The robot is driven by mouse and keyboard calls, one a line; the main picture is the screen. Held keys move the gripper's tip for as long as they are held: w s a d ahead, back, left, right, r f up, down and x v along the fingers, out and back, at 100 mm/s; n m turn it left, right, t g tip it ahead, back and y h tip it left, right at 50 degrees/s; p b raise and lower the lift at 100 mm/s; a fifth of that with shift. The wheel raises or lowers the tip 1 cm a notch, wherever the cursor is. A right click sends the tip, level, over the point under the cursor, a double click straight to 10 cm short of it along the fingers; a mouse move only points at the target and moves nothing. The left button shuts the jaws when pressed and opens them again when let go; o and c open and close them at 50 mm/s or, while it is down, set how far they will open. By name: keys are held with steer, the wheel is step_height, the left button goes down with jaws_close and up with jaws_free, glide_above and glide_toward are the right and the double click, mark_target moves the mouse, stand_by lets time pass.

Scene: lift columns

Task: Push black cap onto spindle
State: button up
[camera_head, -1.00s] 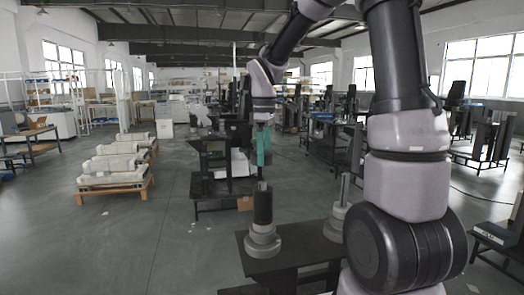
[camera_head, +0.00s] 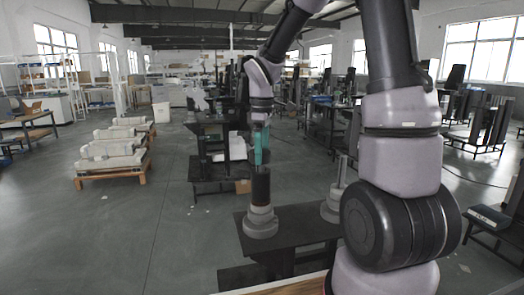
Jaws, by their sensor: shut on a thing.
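My gripper (camera_head: 261,150), with green fingers, points straight down over the near-left lift column. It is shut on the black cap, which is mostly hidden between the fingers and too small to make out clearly. Below it stands the column's upright dark cylinder (camera_head: 261,187) on a round grey base (camera_head: 261,222). The fingertips are at the top of this cylinder and hide the spindle tip. I cannot tell whether the cap touches the spindle or how far it sits on it.
The columns stand on a dark table (camera_head: 296,229). A second column (camera_head: 337,195) with a bare grey rod stands to the right, partly behind my arm. A pallet with pale cylindrical parts (camera_head: 112,155) lies at left.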

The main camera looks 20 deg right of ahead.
steer(key=shift+f, duration=0.6)
stand_by(0.3)
steer(key=shift+f, duration=0.25)
steer(key=shift+f, duration=0.1)
stand_by(0.4)
steer(key=shift+f, duration=0.3)
steer(key=shift+s+d+f, duration=0.1)
steer(key=shift+f, duration=0.15)
stand_by(1.2)
steer(key=o, duration=1.2)
steer(key=shift+r, duration=0.4)
steer(key=shift+r, duration=0.7)
